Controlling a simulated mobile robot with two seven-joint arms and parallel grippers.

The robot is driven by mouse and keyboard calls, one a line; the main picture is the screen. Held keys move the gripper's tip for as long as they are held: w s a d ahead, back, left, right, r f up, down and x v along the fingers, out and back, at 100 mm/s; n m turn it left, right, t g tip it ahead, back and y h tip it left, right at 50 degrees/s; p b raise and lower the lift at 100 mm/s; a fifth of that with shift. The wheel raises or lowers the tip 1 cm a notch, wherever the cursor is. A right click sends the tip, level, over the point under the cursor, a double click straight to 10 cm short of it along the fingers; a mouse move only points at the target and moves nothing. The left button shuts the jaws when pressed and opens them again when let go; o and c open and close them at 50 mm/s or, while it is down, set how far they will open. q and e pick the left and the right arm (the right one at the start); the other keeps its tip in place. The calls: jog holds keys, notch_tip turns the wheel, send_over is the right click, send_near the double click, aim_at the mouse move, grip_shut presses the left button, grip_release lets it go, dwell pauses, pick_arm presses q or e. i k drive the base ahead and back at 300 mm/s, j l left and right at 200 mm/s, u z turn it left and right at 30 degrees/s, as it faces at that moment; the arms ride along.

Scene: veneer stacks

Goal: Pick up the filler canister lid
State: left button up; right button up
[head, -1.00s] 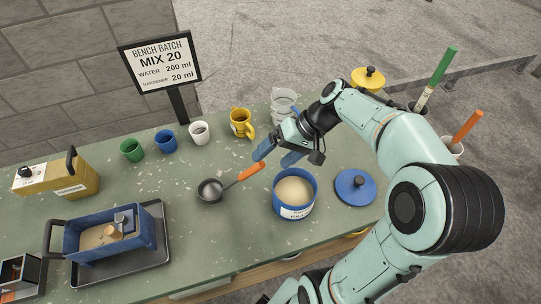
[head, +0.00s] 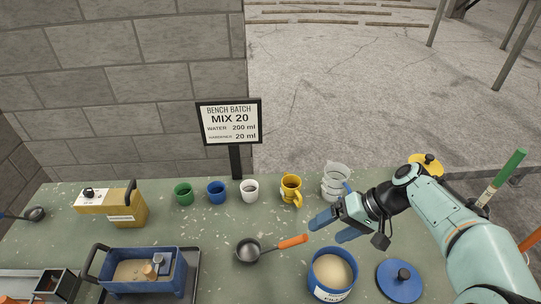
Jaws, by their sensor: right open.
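The blue filler canister (head: 320,281) stands open on the green bench, with pale powder inside. Its round blue lid (head: 399,284) with a dark knob lies flat on the bench just right of the canister. My right gripper (head: 331,227) is above the bench, behind the canister and up and left of the lid. Its blue fingers point left, apart and with nothing between them. A ladle (head: 249,250) with an orange handle (head: 292,241) lies left of the canister, its handle end close to the gripper in the picture. My left gripper is out of view.
A yellow jug (head: 290,188) and clear measuring cups (head: 335,182) stand behind the gripper. Green (head: 183,193), blue (head: 216,192) and white (head: 249,190) cups line the back. A sign (head: 229,121) stands behind them. A blue bin (head: 140,288) is at front left.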

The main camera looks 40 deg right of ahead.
aim_at(397, 280)
jog(key=k, duration=1)
